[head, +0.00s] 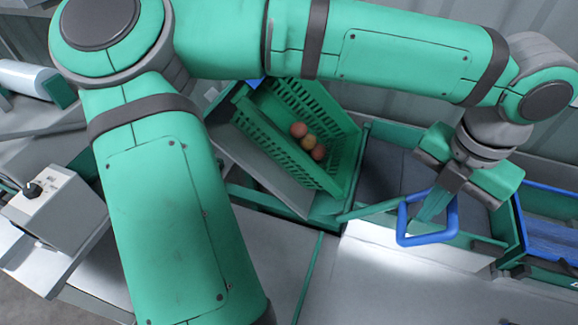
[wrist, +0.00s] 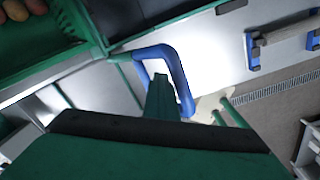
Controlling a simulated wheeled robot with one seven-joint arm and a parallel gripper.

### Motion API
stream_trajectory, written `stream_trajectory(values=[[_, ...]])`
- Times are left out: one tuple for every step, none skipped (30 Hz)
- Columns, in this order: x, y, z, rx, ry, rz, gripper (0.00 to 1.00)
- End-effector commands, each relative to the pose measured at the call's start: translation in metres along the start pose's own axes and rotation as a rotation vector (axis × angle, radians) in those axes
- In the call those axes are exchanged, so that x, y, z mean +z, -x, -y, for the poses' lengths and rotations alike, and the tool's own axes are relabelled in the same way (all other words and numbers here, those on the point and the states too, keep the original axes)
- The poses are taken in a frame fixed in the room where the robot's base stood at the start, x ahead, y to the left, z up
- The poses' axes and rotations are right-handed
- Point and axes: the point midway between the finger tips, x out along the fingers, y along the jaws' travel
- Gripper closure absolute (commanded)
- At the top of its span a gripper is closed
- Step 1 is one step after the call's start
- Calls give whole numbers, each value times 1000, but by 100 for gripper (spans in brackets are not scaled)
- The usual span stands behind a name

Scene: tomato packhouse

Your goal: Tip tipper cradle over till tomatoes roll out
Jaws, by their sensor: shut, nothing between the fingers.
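The tipper cradle (head: 262,168) is a tilted grey plate with green edges, left of centre in the head view. A green slatted crate (head: 290,92) sits in it, leaning, with red-orange tomatoes (head: 309,141) gathered inside. The crate (wrist: 30,60) also shows at the wrist view's upper left. A blue loop handle (head: 427,239) is on a green bar right of the cradle. My gripper (head: 430,208) is shut and empty, its fingers at the loop's opening. In the wrist view the finger end (wrist: 162,85) overlaps the blue loop (wrist: 150,52); I cannot tell whether they touch.
A dark surface (head: 385,165) lies right of the crate. A blue crate (head: 550,230) stands at the far right. A control box with a black knob (head: 33,189) stands at left. The pale surface in front is clear. The wrist view shows another blue handle (wrist: 252,52).

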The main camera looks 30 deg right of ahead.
Motion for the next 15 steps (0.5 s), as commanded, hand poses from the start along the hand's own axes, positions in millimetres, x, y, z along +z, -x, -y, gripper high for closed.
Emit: stream_trajectory(values=[[1, 0, 4, -6, -5, 4, 100], [2, 0, 4, -6, -5, 3, 100], [2, -2, 6, -6, -5, 3, 100], [3, -3, 7, -5, -6, 3, 100], [3, -4, 8, -5, -6, 3, 100], [4, -5, 9, -5, -6, 3, 100], [5, -7, 10, -5, -6, 3, 100], [6, -8, 12, -5, -7, 4, 100], [7, -9, 13, -5, -7, 4, 100], [7, -11, 15, -5, -7, 4, 100], [8, -12, 16, -5, -6, 4, 100], [9, -14, 17, -5, -5, 3, 100], [9, -15, 18, -5, -5, 3, 100], [10, -16, 20, -5, -5, 3, 100], [11, -17, 21, -5, -6, 3, 100]])
